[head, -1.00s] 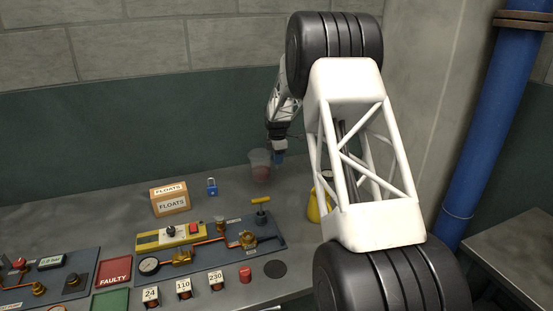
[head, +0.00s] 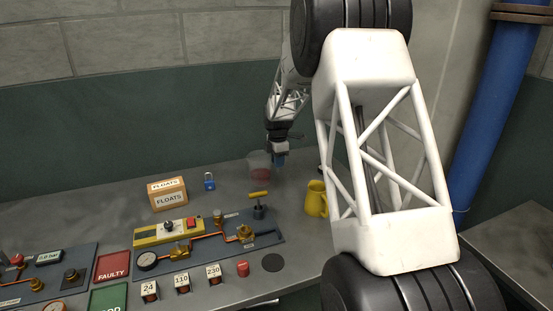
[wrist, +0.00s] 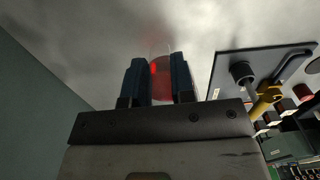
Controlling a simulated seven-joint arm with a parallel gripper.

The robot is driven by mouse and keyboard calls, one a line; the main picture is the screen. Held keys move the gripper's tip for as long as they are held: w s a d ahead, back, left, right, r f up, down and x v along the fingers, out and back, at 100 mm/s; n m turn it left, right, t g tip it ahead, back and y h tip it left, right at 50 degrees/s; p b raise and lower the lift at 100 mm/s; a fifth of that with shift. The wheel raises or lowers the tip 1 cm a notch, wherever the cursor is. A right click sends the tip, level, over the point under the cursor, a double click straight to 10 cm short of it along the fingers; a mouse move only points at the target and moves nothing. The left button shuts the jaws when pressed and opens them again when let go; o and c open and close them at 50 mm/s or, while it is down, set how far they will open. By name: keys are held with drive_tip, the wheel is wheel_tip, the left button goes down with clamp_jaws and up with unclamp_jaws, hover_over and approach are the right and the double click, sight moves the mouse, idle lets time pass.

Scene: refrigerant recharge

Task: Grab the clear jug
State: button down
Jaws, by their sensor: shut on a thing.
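The clear jug (head: 257,164) stands at the back of the grey bench, right of the FLOATS box. It is see-through with something reddish inside. My gripper (head: 278,161) is at the jug's right side, its blue fingers low near the bench. In the wrist view, the jug (wrist: 160,76) shows between the two dark blue fingers of my gripper (wrist: 160,72), which is shut on it. The jug's far side and base are partly hidden there. I cannot tell any gap between jug and bench.
A yellow mug (head: 315,199) stands right of the jug, near my arm link. The FLOATS box (head: 167,194) and a blue padlock (head: 209,181) are to the left. A panel with copper pipes (head: 205,243) lies in front. The wall is close behind.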

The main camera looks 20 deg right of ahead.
sight(263, 168)
drive_tip(key=shift+s+a+r, duration=0.1)
drive_tip(key=shift+s+a, duration=0.1)
drive_tip(key=shift+s, duration=0.75)
drive_tip(key=shift+s+a+r, duration=0.1)
drive_tip(key=shift+s+a, duration=0.05)
drive_tip(key=shift+s, duration=0.8)
drive_tip(key=shift+s+a+r, duration=0.1)
drive_tip(key=shift+s+a, duration=0.1)
drive_tip(key=shift+s, duration=0.75)
drive_tip(key=shift+s, duration=0.15)
